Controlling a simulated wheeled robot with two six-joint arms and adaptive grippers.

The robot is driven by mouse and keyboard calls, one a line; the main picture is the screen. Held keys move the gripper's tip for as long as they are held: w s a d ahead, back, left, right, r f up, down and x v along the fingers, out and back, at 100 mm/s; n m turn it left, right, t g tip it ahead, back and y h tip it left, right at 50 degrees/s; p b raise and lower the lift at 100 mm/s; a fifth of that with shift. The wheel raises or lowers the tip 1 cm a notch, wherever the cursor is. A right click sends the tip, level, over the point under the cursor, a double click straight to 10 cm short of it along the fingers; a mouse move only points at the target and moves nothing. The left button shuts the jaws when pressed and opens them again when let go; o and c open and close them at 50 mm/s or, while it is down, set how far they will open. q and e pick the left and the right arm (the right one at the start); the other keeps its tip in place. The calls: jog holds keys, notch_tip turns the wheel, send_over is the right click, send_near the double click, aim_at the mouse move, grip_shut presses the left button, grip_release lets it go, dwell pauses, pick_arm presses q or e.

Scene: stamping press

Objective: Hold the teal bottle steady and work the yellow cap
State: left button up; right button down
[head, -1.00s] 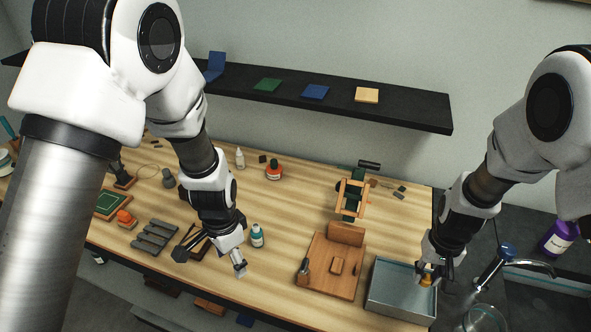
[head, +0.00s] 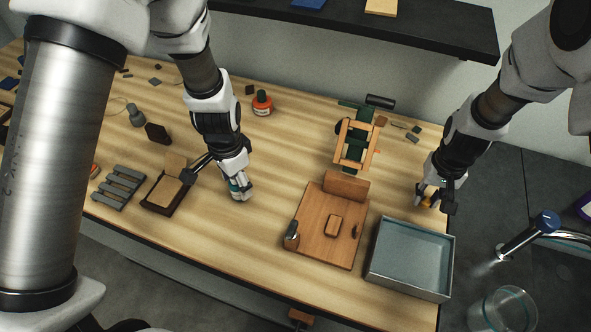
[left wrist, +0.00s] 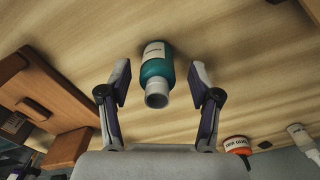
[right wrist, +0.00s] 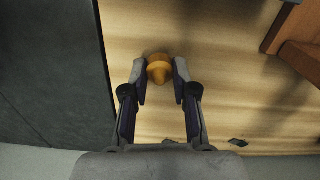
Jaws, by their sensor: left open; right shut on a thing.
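The teal bottle (left wrist: 157,68) has a white label and a bare white neck, and stands on the wooden table. My left gripper (left wrist: 159,78) is open with a finger on each side of it, and gaps show between fingers and bottle. In the head view my left gripper (head: 239,190) largely hides the bottle, and only a bit of teal (head: 234,184) shows. My right gripper (right wrist: 160,72) is shut on the yellow cap (right wrist: 159,70). In the head view my right gripper (head: 425,197) is at the table's right end, behind the grey tray. Whether the cap touches the table is unclear.
The grey tray (head: 396,287) looks empty at the front right. A wooden board (head: 303,226) with small parts lies left of it, and a wooden-and-green stand (head: 356,143) behind. An orange bottle (head: 262,103) stands behind my left gripper. A tap (head: 530,235) is at the right.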

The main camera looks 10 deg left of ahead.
pick_arm(q)
notch_tip(320, 180, down, 2)
jog(key=shift+w+f+b, duration=0.1)
jog(key=shift+b, duration=0.2)
jog(key=shift+s+r, duration=0.3)
jog(key=shift+s, duration=0.15)
jog(key=shift+w+f, duration=0.15)
jog(key=shift+w, duration=0.05)
grip_shut()
jog(key=c, duration=1)
grip_release()
jog(key=shift+s, duration=0.1)
jog(key=shift+c, duration=0.2)
grip_shut()
jog(key=o, duration=1)
grip_release()
jog(key=shift+o, duration=0.2)
